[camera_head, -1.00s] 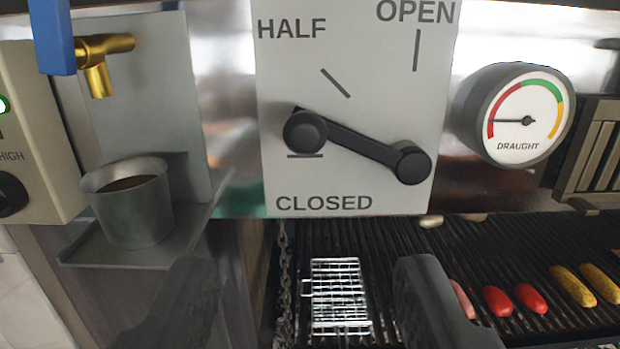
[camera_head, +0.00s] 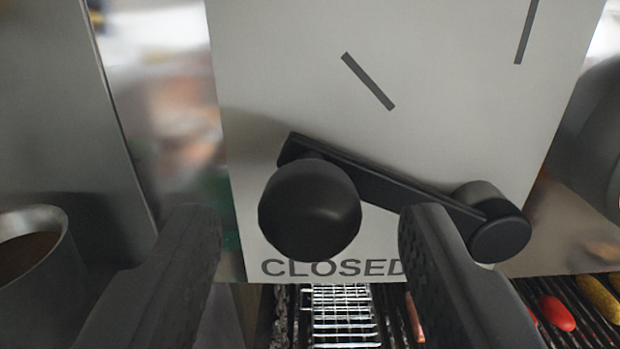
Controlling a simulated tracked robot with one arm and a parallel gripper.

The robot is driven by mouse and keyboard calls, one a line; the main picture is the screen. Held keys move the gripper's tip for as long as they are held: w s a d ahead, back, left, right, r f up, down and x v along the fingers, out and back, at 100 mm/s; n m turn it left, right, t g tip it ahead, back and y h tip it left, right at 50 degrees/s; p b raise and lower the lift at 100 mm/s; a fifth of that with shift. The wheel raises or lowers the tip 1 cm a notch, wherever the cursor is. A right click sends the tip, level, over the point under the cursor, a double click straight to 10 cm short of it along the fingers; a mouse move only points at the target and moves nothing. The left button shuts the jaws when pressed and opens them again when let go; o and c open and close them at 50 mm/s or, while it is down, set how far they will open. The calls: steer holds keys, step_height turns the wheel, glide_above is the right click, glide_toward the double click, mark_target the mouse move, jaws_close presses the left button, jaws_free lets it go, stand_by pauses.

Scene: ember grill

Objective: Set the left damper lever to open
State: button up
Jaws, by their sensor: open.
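The damper lever (camera_head: 400,190) is a black bar on a light grey plate (camera_head: 290,70). Its pivot hub (camera_head: 500,235) is at the right and its round black knob (camera_head: 310,210) is at the left end, just above the CLOSED label (camera_head: 330,268). One grey mark shows up and right of the knob, another at the top right. My gripper (camera_head: 312,225) is open, with one finger left of the knob and one right of it in the picture. The knob appears between the fingers, slightly ahead; I see no contact. The right finger hides part of the CLOSED label.
A metal cup (camera_head: 35,245) with brown contents stands at the lower left. Below the plate are the grill with a wire basket (camera_head: 342,315), a red sausage (camera_head: 557,313) and a yellow one (camera_head: 598,297). The gauge housing (camera_head: 595,130) is cut off at the right.

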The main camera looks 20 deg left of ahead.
steer(key=shift+w+a+f, duration=0.1)
steer(key=shift+w, duration=0.35)
jaws_close()
